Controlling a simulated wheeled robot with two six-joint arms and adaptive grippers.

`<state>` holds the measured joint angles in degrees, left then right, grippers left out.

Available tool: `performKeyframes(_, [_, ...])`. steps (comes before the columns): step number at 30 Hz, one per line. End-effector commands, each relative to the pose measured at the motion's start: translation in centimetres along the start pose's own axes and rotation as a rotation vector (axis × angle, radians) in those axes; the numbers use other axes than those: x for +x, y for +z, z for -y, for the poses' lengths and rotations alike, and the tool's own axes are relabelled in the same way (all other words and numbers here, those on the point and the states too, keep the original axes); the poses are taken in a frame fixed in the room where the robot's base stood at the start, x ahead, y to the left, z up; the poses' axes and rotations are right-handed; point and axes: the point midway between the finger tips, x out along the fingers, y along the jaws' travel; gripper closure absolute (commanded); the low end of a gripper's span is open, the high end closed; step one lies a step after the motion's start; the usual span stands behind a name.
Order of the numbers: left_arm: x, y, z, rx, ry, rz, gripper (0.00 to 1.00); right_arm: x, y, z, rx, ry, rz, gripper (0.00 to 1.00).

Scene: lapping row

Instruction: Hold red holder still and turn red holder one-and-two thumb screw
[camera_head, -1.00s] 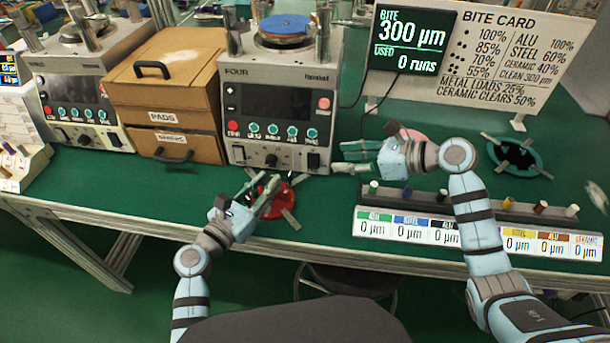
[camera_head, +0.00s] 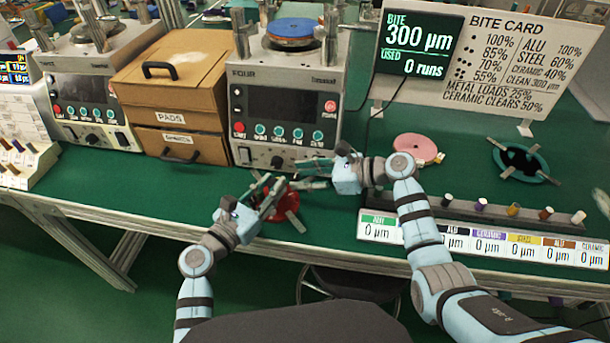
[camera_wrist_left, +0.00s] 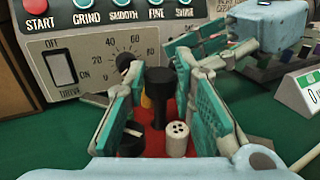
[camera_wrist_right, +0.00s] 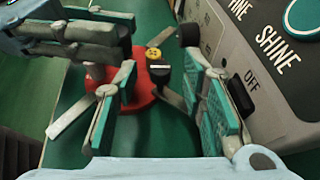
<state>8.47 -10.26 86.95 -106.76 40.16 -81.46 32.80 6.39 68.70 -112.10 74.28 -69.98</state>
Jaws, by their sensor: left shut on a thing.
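The red holder (camera_head: 281,207) sits on the green bench in front of the machine marked FOUR, with flat grey arms sticking out. My left gripper (camera_head: 268,190) is shut on it, with its fingers on either side in the left wrist view (camera_wrist_left: 160,100). Between them stand a tall black post (camera_wrist_left: 159,92), a white piece with holes (camera_wrist_left: 178,138) and a short black piece (camera_wrist_left: 132,138). A yellow piece (camera_wrist_right: 153,53) shows in the right wrist view. I cannot tell which part is the one-and-two thumb screw. My right gripper (camera_head: 308,176) is open just right of the holder, its fingers apart.
The machine's front panel (camera_head: 285,120) stands close behind both grippers. A teal holder (camera_head: 524,163), a pink disc (camera_head: 415,147) and a labelled rack (camera_head: 480,239) lie to the right. A cardboard drawer box (camera_head: 170,95) stands at the back left.

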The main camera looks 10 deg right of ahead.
Motion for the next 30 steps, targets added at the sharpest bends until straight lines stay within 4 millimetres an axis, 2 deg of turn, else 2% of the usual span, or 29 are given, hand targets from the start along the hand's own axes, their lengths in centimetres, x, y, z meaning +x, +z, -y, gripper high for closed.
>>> performKeyframes(1, [-0.01,-0.03,-0.01,0.001,0.0,-0.001,1.0,-0.01,-0.01,0.0,0.0,0.0,0.0,0.66])
performKeyframes(6, [-0.01,-0.03,0.0,0.001,0.0,-0.001,1.0,-0.04,-0.02,0.0,0.0,0.0,0.0,0.93])
performKeyframes(8, [-0.01,-0.03,0.0,0.001,0.0,-0.001,1.0,-0.04,-0.02,0.0,0.0,0.0,0.0,1.0])
performKeyframes(20, [-0.01,-0.03,0.0,0.001,0.0,-0.001,1.0,0.08,-0.16,-0.21,0.021,-0.049,-0.004,1.0])
performKeyframes(30, [0.0,0.0,0.03,0.001,-0.001,0.0,1.0,0.24,-0.19,-0.85,0.105,-0.243,-0.004,1.0])
